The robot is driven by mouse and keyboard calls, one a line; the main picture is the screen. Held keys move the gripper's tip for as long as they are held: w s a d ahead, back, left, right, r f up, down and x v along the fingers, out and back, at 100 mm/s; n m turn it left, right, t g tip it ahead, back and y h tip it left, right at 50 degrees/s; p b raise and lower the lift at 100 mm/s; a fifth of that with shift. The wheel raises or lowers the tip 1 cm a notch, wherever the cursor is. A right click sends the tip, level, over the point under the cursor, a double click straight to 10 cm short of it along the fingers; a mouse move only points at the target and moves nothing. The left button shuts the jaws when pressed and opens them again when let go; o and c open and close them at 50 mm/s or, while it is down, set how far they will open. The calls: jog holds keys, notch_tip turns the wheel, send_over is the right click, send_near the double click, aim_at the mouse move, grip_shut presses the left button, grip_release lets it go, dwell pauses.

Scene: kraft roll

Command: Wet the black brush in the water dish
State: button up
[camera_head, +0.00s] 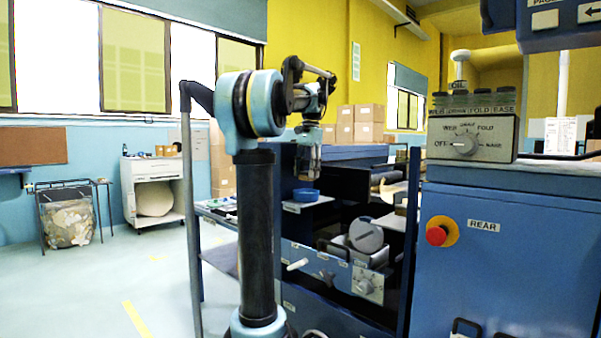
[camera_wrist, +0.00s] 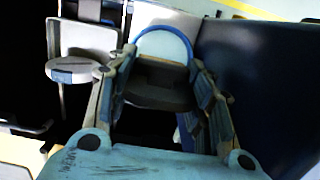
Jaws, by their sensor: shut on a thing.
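The water dish (camera_head: 306,195) is a small blue round dish on a white shelf. In the wrist view its blue rim (camera_wrist: 165,32) arches just beyond my fingertips. My gripper (camera_head: 306,170) points down above the dish. In the wrist view my gripper (camera_wrist: 160,70) is shut on the black brush (camera_wrist: 155,88), a dark wide piece between the two fingers. The brush hides most of the dish's inside, so I cannot tell whether the bristles touch water.
The white shelf (camera_head: 308,205) is narrow. A blue machine panel with a dial (camera_head: 367,284) and a round grey disc (camera_head: 366,235) stand below and right. A blue cabinet with a red button (camera_head: 437,235) is at right. Open floor lies at left.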

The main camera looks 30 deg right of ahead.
jog(key=shift+w+f, duration=0.15)
jog(key=shift+w, duration=0.05)
jog(key=shift+a+f, duration=0.1)
jog(key=shift+f, duration=2.25)
jog(key=shift+s+a+f, duration=0.1)
jog(key=shift+s+f, duration=0.05)
jog(key=shift+f, duration=0.2)
jog(key=shift+c, duration=0.2)
jog(key=shift+s+f, duration=0.15)
jog(key=shift+s, duration=0.05)
jog(key=shift+c, duration=0.9)
jog(key=shift+o, duration=0.2)
jog(key=shift+w+r, duration=0.4)
jog(key=shift+r, duration=0.05)
jog(key=shift+c, duration=1.3)
jog(key=shift+s+r, duration=0.1)
jog(key=shift+r, duration=2.95)
